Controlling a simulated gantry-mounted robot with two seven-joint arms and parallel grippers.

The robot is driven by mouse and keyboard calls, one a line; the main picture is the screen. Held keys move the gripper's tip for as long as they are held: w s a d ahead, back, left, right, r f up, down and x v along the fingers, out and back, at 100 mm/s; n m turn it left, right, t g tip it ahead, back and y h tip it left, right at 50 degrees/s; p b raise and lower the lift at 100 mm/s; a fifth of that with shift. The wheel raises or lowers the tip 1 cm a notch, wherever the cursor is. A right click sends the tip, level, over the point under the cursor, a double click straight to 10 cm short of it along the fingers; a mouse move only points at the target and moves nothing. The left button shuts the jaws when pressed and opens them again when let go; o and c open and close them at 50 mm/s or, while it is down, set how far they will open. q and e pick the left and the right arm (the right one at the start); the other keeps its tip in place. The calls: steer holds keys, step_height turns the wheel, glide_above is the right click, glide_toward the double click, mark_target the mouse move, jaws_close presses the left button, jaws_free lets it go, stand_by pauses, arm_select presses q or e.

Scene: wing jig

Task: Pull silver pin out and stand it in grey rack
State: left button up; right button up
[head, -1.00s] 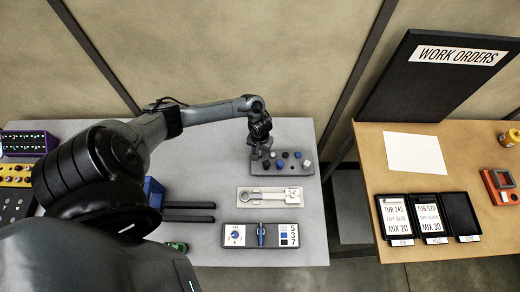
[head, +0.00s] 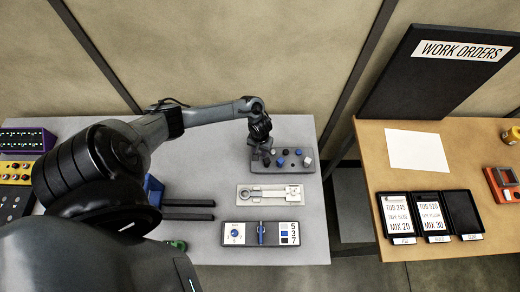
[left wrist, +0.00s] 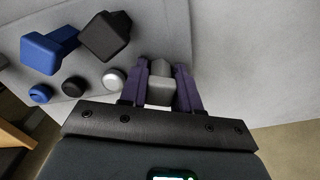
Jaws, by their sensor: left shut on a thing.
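My left gripper (head: 259,157) is at the left end of the grey rack (head: 308,146) on the table. In the left wrist view its purple fingers (left wrist: 161,88) are shut on a grey, square-headed pin (left wrist: 160,92), which looks like the silver pin. The pin's lower end is hidden, so I cannot tell whether it stands in a hole. The pale jig plate (head: 245,204) lies in front of the rack, with a long grey part (head: 270,193) on it. My right gripper is not in view.
The rack also holds a blue square-headed pin (left wrist: 42,53), a black one (left wrist: 104,36), and round blue (left wrist: 40,93) and white (left wrist: 113,77) knobs. A panel (head: 275,233) with dials and digits lies nearer. Two dark bars (head: 188,209) lie left of the jig.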

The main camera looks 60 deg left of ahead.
arm_select(q)
steer(key=o, duration=1.1)
steer(key=shift+r, duration=0.1)
step_height(320, 180, up, 11)
steer(key=shift+f+p, duration=0.15)
steer(key=shift+p, duration=1)
step_height(320, 180, up, 7)
steer(key=p, duration=0.7)
steer(key=shift+p, duration=0.3)
